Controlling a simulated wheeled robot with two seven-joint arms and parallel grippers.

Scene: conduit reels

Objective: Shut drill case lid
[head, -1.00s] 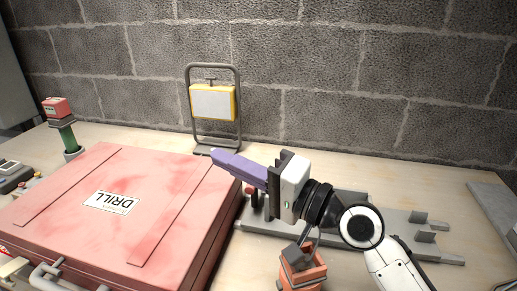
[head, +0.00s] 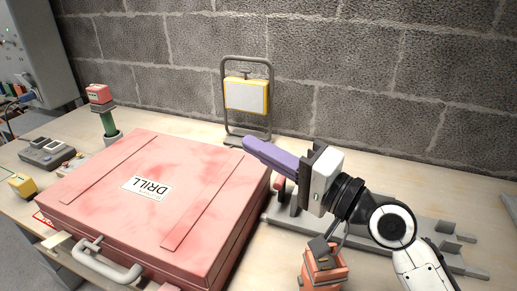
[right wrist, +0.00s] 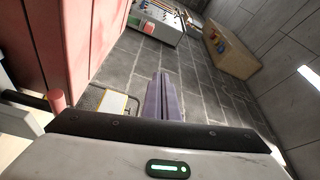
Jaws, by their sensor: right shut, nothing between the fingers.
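The drill case (head: 120,235) is a pinkish-red box on the table in the head view. Its lid (head: 200,172), with a white DRILL label, lies flat over the body and looks down. A grey handle (head: 105,265) is on its front side. My right gripper (head: 250,145) has purple fingers, shut and empty, at the back right corner of the case, pointing left; whether they touch it I cannot tell. In the right wrist view the shut fingers (right wrist: 161,98) show with the red case (right wrist: 75,40) to their left. My left gripper is not in view.
A work lamp (head: 246,95) stands behind the case by the block wall. A grey rail fixture (head: 410,228) and an orange tool (head: 322,270) lie right of the case. A green post with a red top (head: 107,115), a grey device (head: 46,152) and a yellow block (head: 22,185) are at left.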

